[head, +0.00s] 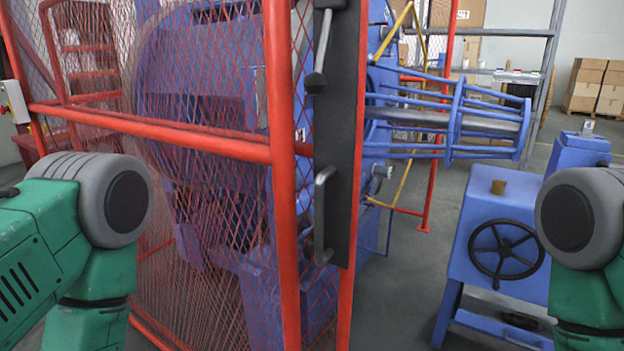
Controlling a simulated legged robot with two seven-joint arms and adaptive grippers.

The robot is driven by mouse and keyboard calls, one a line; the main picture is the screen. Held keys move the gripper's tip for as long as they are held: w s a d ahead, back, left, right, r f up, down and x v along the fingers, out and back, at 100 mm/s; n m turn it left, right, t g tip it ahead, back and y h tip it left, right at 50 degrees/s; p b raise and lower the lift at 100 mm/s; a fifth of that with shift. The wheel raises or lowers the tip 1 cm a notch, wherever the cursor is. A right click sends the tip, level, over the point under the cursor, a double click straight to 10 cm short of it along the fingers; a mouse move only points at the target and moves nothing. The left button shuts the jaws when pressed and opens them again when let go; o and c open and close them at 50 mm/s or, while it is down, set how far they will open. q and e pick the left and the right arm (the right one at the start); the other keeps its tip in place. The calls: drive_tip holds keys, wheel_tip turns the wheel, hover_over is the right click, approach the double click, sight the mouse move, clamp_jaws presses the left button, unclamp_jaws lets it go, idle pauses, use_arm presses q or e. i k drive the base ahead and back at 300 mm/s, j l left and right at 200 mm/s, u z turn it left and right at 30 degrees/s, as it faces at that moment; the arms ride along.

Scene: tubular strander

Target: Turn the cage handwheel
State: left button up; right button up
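A black spoked handwheel (503,250) is mounted on the front of a blue machine box (468,265) at the right. The red mesh cage (215,90) fills the left and middle, with a dark upright panel (342,130) at its right edge. Green and grey links of my two arms show at the lower left and lower right. Neither gripper is in view. My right arm link stands close to the right of the handwheel in the picture and leaves it uncovered.
Behind the red mesh is a large blue machine. A blue frame of bars (460,115) extends right from it, above and behind the handwheel box. Grey floor (400,270) is open between the cage and the box. Cardboard boxes (590,85) stand at the back right.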

sight(505, 247)
drive_tip(key=i+j+z, duration=0.1)
drive_tip(key=j+z, duration=0.15)
drive_tip(key=j, duration=1.3)
drive_tip(key=j+z, duration=0.25)
drive_tip(key=j, duration=1.3)
drive_tip(key=i+j+z, duration=0.1)
drive_tip(key=j, duration=0.6)
drive_tip(key=i+j+z, duration=0.1)
drive_tip(key=j, duration=0.6)
drive_tip(key=i+j+z, duration=0.1)
drive_tip(key=j, duration=0.6)
drive_tip(key=i+j+z, duration=0.1)
drive_tip(key=j, duration=0.6)
drive_tip(key=i+j, duration=0.15)
drive_tip(key=l, duration=0.65)
drive_tip(key=l+u, duration=0.15)
drive_tip(key=l, duration=0.5)
drive_tip(key=k+l, duration=0.15)
drive_tip(key=l, duration=0.5)
drive_tip(key=l+u, duration=0.1)
drive_tip(key=l, duration=0.55)
drive_tip(key=l+u, duration=0.25)
drive_tip(key=l, duration=2.25)
